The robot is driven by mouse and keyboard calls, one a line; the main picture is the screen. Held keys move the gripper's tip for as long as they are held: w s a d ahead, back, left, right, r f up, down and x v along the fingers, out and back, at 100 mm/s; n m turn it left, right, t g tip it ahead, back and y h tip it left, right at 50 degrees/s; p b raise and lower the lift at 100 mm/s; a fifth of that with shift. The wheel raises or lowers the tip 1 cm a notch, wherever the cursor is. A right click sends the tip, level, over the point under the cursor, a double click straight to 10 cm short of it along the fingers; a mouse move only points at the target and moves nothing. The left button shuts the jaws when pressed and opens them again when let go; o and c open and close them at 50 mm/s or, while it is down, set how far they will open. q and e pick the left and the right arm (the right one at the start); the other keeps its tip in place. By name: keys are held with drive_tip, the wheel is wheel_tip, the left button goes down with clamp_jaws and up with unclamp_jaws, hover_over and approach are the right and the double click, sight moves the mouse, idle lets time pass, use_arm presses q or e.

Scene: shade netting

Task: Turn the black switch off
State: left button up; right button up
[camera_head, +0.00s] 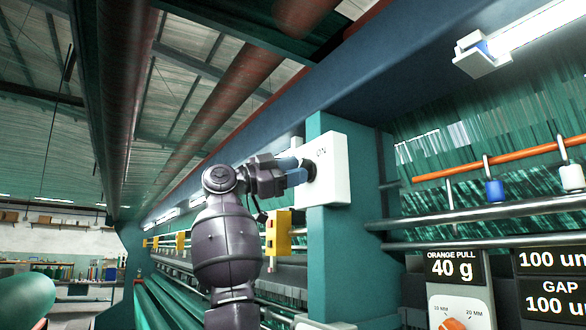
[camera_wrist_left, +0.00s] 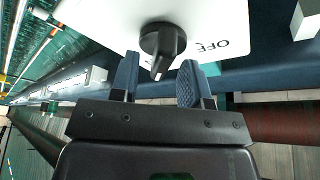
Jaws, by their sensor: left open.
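The black switch (camera_wrist_left: 162,45) is a rotary knob on a white panel (camera_head: 337,165) fixed to a teal post. In the left wrist view the panel (camera_wrist_left: 215,14) carries the word OFF, upside down, to the right of the knob. The head view shows ON lettering near the panel's top; the knob there is mostly hidden by my gripper. My left gripper (camera_head: 303,171) is at the panel's face. In the left wrist view the gripper (camera_wrist_left: 160,82) is open, its blue fingers on either side of the knob's lower end. I cannot tell whether they touch it. My right gripper is not in view.
The teal post (camera_head: 331,265) stands behind the panel. A yellow block (camera_head: 279,232) sits below my left wrist. At right are metal rails, an orange rod (camera_head: 500,159), a display reading 40 g (camera_head: 455,267) and an orange dial (camera_head: 452,323).

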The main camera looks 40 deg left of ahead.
use_arm(q)
drive_tip(key=shift+c, duration=0.3)
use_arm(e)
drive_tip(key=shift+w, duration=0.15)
use_arm(q)
clamp_jaws()
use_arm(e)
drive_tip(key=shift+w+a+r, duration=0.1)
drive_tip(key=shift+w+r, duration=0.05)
